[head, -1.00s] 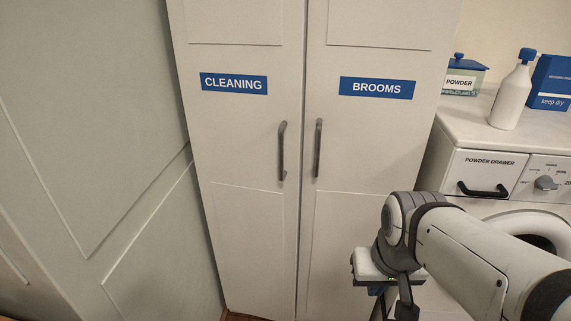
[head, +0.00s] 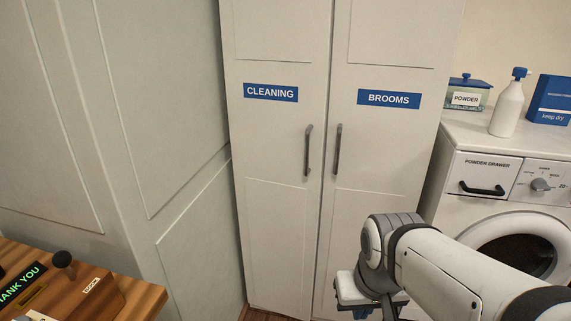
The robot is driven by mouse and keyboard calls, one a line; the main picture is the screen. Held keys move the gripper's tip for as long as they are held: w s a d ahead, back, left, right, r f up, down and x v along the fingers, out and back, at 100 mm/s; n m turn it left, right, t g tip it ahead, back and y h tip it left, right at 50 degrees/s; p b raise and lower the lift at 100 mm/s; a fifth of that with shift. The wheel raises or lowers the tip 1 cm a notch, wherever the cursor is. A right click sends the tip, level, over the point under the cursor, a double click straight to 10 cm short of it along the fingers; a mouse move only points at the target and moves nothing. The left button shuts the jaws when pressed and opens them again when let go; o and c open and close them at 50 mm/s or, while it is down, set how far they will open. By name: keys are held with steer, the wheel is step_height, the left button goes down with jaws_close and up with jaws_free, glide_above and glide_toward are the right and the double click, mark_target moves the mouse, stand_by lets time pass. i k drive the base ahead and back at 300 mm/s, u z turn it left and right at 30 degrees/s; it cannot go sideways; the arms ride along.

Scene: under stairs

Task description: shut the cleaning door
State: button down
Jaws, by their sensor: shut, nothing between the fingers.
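The cleaning door (head: 270,140) is the tall white left door of the cupboard, with a blue CLEANING label (head: 271,92) and a grey upright handle (head: 308,150). It looks shut, about flush with the brooms door beside it, with a narrow dark seam between them. My gripper (head: 375,308) shows only in part at the bottom of the head view, below my wrist. It is shut and holds nothing visible.
The brooms door (head: 383,140) has its own handle (head: 337,149). A wooden table (head: 140,292) is at lower left.

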mark_target(276, 52)
steer(key=i, duration=1)
steer(key=u, duration=0.05)
